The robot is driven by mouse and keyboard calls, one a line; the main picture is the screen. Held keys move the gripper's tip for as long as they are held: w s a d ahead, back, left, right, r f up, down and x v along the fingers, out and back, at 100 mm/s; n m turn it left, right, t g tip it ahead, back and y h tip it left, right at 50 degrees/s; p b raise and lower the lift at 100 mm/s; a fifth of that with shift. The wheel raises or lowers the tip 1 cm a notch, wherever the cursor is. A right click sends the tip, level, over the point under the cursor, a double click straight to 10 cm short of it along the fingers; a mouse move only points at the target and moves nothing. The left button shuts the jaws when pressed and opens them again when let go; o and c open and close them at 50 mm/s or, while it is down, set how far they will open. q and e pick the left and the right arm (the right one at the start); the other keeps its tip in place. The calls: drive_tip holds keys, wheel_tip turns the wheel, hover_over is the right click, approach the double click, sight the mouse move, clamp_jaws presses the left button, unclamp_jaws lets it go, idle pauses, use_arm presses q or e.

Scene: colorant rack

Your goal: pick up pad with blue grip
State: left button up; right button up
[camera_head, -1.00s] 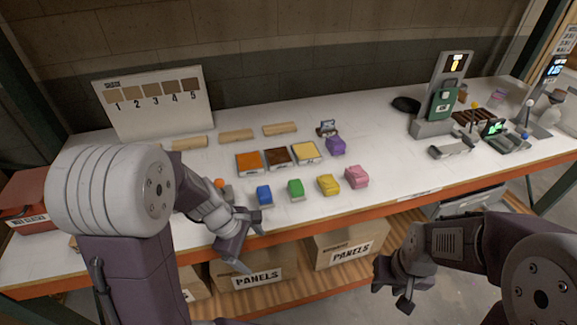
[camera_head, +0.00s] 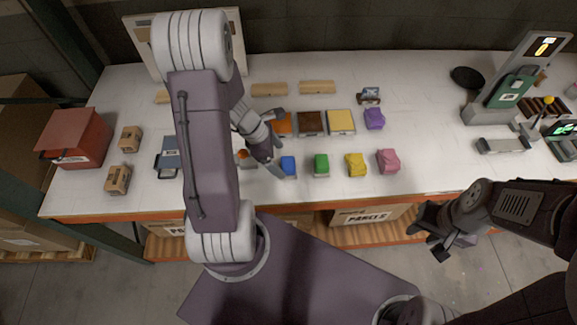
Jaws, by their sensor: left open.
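The pad with the blue grip (camera_head: 288,165) sits on the white bench near its front edge, left of the green one. My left gripper (camera_head: 277,143) is open and empty, its fingers spread just left of and above the blue pad. One fingertip lies close beside the blue pad; I cannot tell if it touches. My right gripper (camera_head: 436,236) hangs in front of the bench at the right, its fingers apart and empty.
The pads with green (camera_head: 321,163), yellow (camera_head: 356,164) and pink (camera_head: 388,160) grips stand in a row to the right. A purple one (camera_head: 374,118) is behind. Orange, brown and yellow tiles (camera_head: 341,121) lie behind the row. A red box (camera_head: 76,138) stands at far left.

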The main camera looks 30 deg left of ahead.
sight(286, 164)
use_arm(q)
drive_tip(key=shift+w+d+f, duration=0.15)
drive_tip(key=shift+w+f, duration=0.2)
drive_tip(key=shift+f, duration=0.2)
drive_tip(key=shift+w+d+f, duration=0.1)
drive_tip(key=shift+w+f, duration=0.25)
drive_tip(key=shift+f, duration=0.2)
drive_tip(key=b+x, duration=0.1)
drive_tip(key=x, duration=0.3)
drive_tip(key=shift+s+d+b, duration=0.1)
drive_tip(key=shift+s+b, duration=0.1)
drive_tip(key=shift+b, duration=0.15)
drive_tip(key=shift+w+d+f, duration=0.1)
drive_tip(key=shift+w+f, duration=0.1)
drive_tip(key=shift+f, duration=0.15)
drive_tip(key=shift+w, duration=0.25)
drive_tip(key=shift+s+r, duration=0.1)
drive_tip(key=shift+s, duration=0.15)
drive_tip(key=c, duration=1.2)
drive_tip(key=shift+c, duration=1.3)
drive_tip(key=shift+w, duration=0.1)
use_arm(e)
drive_tip(key=shift+w+f, duration=0.25)
drive_tip(key=shift+f, duration=0.9)
